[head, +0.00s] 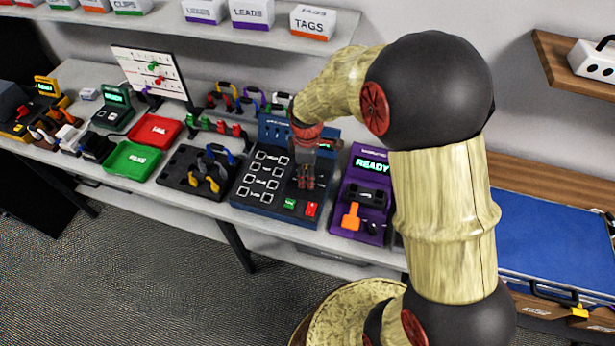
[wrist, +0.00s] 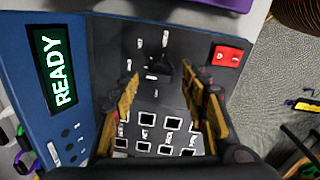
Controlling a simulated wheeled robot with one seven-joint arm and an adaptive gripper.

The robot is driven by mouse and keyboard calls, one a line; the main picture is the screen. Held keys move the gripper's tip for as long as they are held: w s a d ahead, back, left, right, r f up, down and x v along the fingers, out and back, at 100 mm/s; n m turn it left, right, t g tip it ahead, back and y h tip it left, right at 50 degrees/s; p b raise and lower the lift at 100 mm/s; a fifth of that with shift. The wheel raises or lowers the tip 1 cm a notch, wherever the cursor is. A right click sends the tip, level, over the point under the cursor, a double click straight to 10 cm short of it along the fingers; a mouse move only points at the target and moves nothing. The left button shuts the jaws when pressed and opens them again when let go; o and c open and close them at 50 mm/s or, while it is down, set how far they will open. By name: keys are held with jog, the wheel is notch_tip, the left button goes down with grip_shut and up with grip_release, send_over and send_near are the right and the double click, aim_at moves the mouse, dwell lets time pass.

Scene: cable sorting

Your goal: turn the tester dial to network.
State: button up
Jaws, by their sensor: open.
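The tester (head: 240,190) is a dark blue unit with an upright blue back panel, standing near the front edge of the table. Its green screen (wrist: 55,75) reads READY in the wrist view. A black dial (wrist: 158,70) shows on the dark face among small white marks. I cannot read the marks or tell which one it points to. My gripper (head: 304,183) points down over the tester's right part and hides the dial in the head view. In the wrist view my gripper (wrist: 167,76) is open, with one finger on each side of the dial; contact is unclear.
White-framed squares (wrist: 146,121) lie on the tester's face. A red button (head: 311,209) and a green button (head: 290,203) sit at its front. A purple unit (head: 345,215) stands close on the right. A cable tray (head: 180,178) lies on the left.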

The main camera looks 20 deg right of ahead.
jog(key=shift+f, duration=0.95)
jog(key=shift+c, duration=1.2)
jog(key=c, duration=0.8)
jog(key=shift+c, duration=0.3)
